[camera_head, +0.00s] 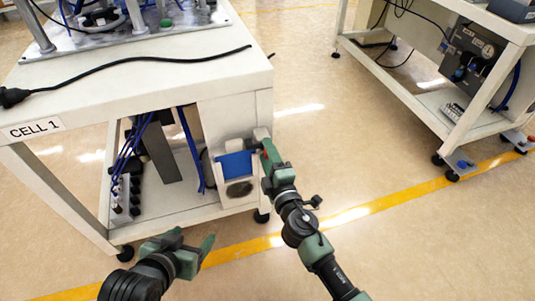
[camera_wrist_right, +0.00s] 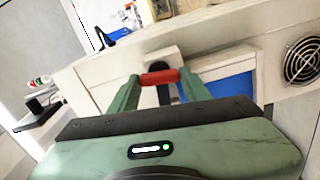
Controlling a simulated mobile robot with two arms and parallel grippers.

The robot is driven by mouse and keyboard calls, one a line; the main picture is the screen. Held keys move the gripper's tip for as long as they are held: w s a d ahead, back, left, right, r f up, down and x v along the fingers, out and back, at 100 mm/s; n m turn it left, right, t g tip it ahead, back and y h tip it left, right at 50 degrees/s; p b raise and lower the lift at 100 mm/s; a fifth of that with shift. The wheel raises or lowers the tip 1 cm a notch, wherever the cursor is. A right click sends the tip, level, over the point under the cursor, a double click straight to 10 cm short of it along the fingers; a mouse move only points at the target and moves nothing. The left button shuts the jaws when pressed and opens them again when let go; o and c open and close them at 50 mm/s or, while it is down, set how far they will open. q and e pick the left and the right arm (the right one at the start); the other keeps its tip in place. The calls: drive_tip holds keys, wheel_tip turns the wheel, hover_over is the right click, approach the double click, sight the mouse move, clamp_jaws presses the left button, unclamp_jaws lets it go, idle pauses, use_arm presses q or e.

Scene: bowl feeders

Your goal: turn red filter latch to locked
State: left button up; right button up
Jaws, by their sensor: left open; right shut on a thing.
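The red filter latch (camera_wrist_right: 160,77) is a short red bar, lying roughly level in the right wrist view. It sits on the white side panel of the cell, by a blue panel (camera_wrist_right: 231,88). My right gripper (camera_wrist_right: 162,79) is shut on the latch, with one green finger at each end of it. In the head view my right gripper (camera_head: 268,155) is at the cell's right side, and only a bit of red shows there. My left gripper (camera_head: 193,246) is open and empty in front of the cell, low in the picture.
The white CELL 1 bench (camera_head: 225,78) has blue hoses and black fittings on its lower shelf. A black cable (camera_head: 130,66) lies across its top. A round fan grille (camera_wrist_right: 300,60) is right of the latch. A second bench (camera_head: 440,106) stands at right, with open floor between.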

use_arm(q)
drive_tip(key=shift+w+r, duration=0.1)
use_arm(e)
drive_tip(key=shift+n, duration=0.9)
drive_tip(key=o, duration=1.4)
drive_tip(key=shift+f, duration=0.1)
drive_tip(key=shift+c, duration=0.2)
drive_tip(key=v, duration=0.7)
drive_tip(key=shift+s, duration=0.4)
use_arm(q)
drive_tip(key=shift+w+d+r, duration=0.1)
drive_tip(key=shift+w+r, duration=0.1)
drive_tip(key=shift+w, duration=0.05)
